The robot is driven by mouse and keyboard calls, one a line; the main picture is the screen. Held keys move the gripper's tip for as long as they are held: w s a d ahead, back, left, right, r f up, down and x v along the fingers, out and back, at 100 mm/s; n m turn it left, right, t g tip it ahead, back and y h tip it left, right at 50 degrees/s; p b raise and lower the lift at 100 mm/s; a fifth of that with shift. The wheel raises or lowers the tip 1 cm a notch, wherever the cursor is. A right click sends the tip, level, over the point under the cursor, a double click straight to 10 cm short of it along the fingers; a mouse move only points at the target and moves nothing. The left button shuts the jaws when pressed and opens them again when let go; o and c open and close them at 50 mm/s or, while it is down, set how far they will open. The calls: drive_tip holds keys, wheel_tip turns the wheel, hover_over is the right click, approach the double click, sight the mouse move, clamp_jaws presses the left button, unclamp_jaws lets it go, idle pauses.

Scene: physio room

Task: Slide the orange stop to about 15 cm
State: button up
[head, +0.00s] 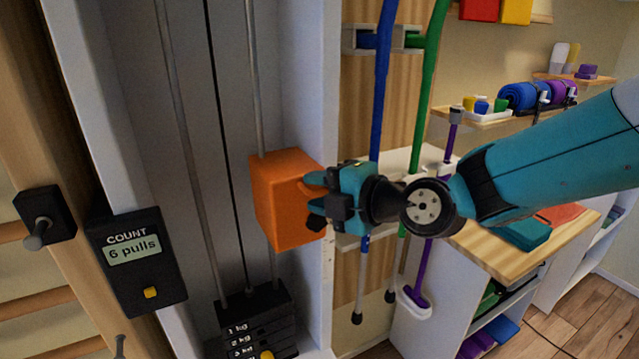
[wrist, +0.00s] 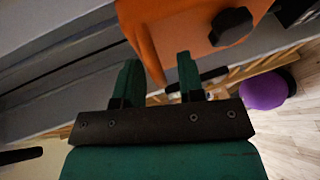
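The orange stop (head: 287,202) is a block on a vertical metal rod inside a pale upright frame. A small black knob sits on its face, clearer in the wrist view (wrist: 232,27). My gripper (head: 313,200) is at the right side of the stop, with its fingertips overlapping the block's edge in the head view. In the wrist view, the two green fingers (wrist: 159,75) stand apart, with part of the orange stop (wrist: 180,35) seen beyond and between them. I cannot tell whether they touch it. No centimetre scale can be made out.
A weight stack (head: 257,322) marked in kg stands below the stop. A counter box (head: 137,260) reading "6 pulls" is on the left. Blue (head: 380,90) and green (head: 428,90) bands hang to the right, near my arm. A wooden-topped shelf (head: 490,250) is at the right.

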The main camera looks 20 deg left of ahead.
sight(302, 214)
drive_tip(key=shift+f, duration=0.1)
clamp_jaws()
drive_tip(key=shift+f, duration=0.1)
wheel_tip(302, 214, down, 5)
drive_tip(key=b, duration=1)
drive_tip(key=shift+f, duration=0.1)
drive_tip(key=shift+r, duration=0.2)
unclamp_jaws()
